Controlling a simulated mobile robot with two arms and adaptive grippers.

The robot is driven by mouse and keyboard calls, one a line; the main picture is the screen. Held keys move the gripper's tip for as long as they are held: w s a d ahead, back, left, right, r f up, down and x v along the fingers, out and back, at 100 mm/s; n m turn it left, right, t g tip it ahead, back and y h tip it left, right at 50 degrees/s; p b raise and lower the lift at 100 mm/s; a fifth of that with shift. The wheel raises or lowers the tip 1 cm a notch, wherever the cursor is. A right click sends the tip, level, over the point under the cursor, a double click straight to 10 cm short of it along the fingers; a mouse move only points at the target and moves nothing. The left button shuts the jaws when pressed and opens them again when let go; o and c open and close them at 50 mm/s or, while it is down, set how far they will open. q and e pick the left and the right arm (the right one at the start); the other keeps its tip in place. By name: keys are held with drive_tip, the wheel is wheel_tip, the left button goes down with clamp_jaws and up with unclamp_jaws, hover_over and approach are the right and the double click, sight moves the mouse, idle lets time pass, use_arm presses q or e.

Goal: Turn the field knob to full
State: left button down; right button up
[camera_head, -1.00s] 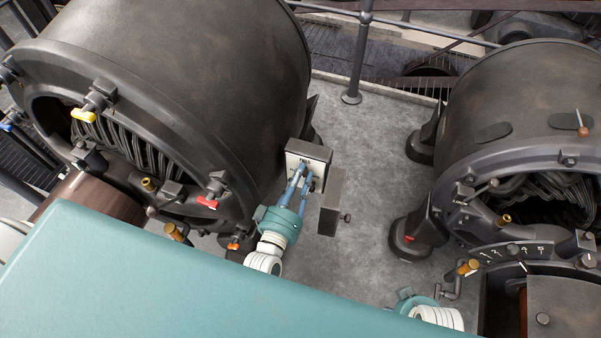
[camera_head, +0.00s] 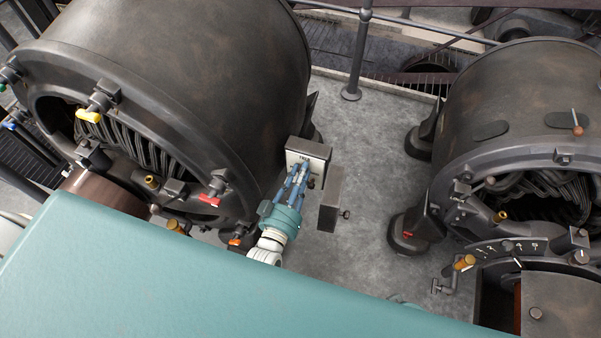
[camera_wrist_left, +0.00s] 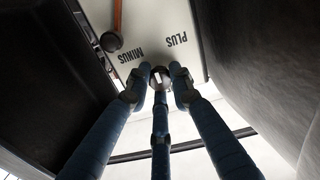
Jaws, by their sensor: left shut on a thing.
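A dark knob (camera_wrist_left: 159,76) sits on a pale panel (camera_wrist_left: 175,22) marked MINUS and PLUS in the left wrist view. In the head view the panel is the white face of a small box (camera_head: 308,152) beside the large left dynamo. The three blue fingers of my left gripper (camera_head: 301,171) reach up to this face. In the left wrist view my left gripper (camera_wrist_left: 160,84) is closed around the knob, and its fingers hide part of it. My right gripper is out of view.
A grey block (camera_head: 330,200) stands just right of the box. The large left dynamo (camera_head: 190,80) curves close by on the left. A second dynamo (camera_head: 520,90) stands at the right. A railing post (camera_head: 360,50) stands behind.

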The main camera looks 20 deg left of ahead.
use_arm(q)
drive_tip(key=shift+s+d+f, duration=0.1)
drive_tip(key=shift+f, duration=0.1)
drive_tip(key=c, duration=1.6)
unclamp_jaws()
drive_tip(key=shift+o, duration=0.3)
drive_tip(key=shift+r, duration=0.1)
drive_tip(key=s, duration=1.2)
drive_tip(key=shift+a, duration=0.25)
drive_tip(key=shift+w, duration=0.1)
